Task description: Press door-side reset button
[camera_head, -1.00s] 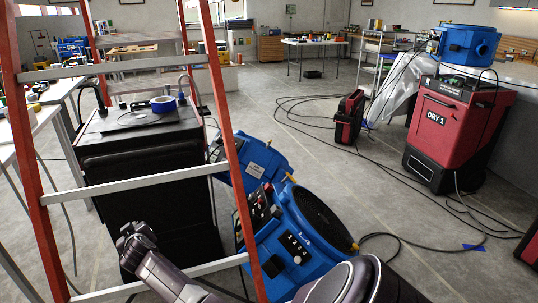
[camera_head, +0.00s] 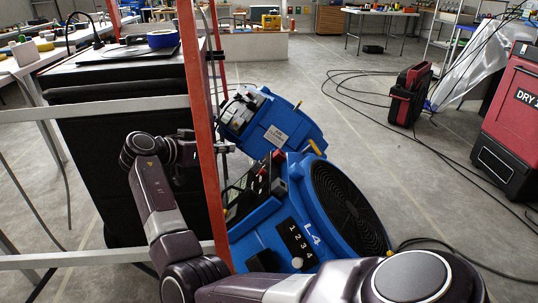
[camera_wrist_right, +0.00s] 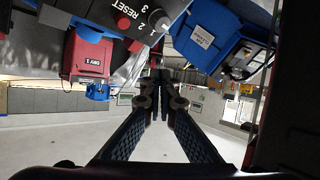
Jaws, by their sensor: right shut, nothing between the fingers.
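A blue blower (camera_head: 262,240) marked L4 lies at the ladder's right, with red parts (camera_head: 277,156) on its dark control side. In the right wrist view, a grey panel carries a red button (camera_wrist_right: 123,23) beside the word RESET and a knob (camera_wrist_right: 157,19) with numbers. My right gripper (camera_head: 226,147) is partly hidden by the ladder's red rail and is left of a second blue blower. In the wrist view its closed, empty fingertips (camera_wrist_right: 160,78) are below the panel and appear apart from the button. I cannot tell which button is door-side. My left gripper is out of view.
The red ladder rail (camera_head: 200,120) and its grey rungs stand close to my right arm. A black cabinet (camera_head: 120,115) is behind them. The second blue blower (camera_head: 290,135) stands behind L4. Cables cross the floor at right, near the red DRY 1 machine (camera_head: 520,120).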

